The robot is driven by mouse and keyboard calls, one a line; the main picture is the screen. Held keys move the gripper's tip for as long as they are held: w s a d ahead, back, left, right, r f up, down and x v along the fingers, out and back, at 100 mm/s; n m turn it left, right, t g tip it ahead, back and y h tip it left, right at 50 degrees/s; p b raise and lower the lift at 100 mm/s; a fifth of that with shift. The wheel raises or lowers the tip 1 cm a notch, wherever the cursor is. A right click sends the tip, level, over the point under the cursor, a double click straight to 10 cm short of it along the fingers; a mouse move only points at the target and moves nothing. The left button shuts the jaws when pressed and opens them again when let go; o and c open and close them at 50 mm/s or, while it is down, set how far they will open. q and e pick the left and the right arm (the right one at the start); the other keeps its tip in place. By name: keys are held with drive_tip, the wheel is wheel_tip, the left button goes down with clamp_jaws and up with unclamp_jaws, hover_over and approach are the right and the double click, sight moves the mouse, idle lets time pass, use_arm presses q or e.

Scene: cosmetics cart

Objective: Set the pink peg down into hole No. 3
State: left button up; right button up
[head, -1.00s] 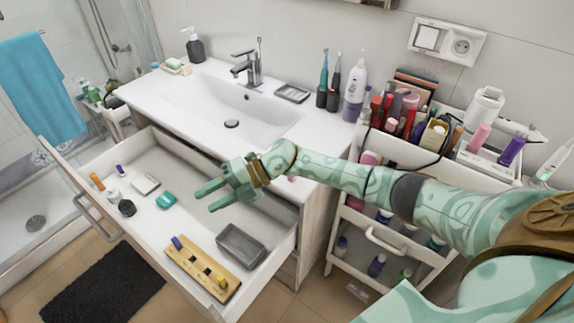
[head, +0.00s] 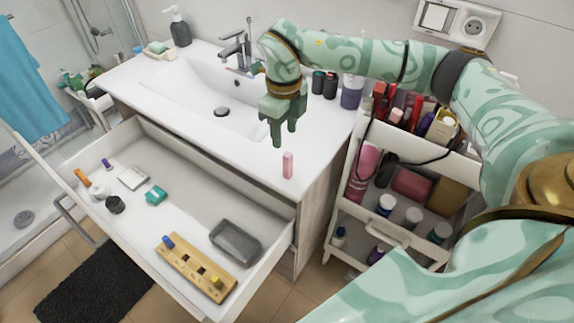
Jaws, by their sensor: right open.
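The pink peg (head: 287,165) stands upright on the white counter near its front right corner. My right gripper (head: 284,137) points down above the counter, just behind and above the peg in the picture. Its fingers are apart with nothing between them. The wooden peg block (head: 190,275) lies in the open drawer, near its front. A blue peg (head: 168,241) stands at the block's left end, and a yellow piece (head: 203,270) and dark spots show further right. Hole numbers are too small to read. My left gripper is not in view.
A grey tray (head: 236,242) lies beside the block in the open drawer (head: 213,197). The sink (head: 195,90) is behind, and a loaded cart (head: 385,238) stands right of the counter.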

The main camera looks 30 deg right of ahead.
sight(286, 153)
wheel_tip(286, 153, down, 4)
drive_tip(key=shift+r, duration=0.15)
drive_tip(key=f, duration=0.3)
drive_tip(key=f+b, duration=0.1)
drive_tip(key=f, duration=0.2)
drive_tip(key=shift+s+d, duration=0.1)
drive_tip(key=shift+s, duration=0.1)
clamp_jaws()
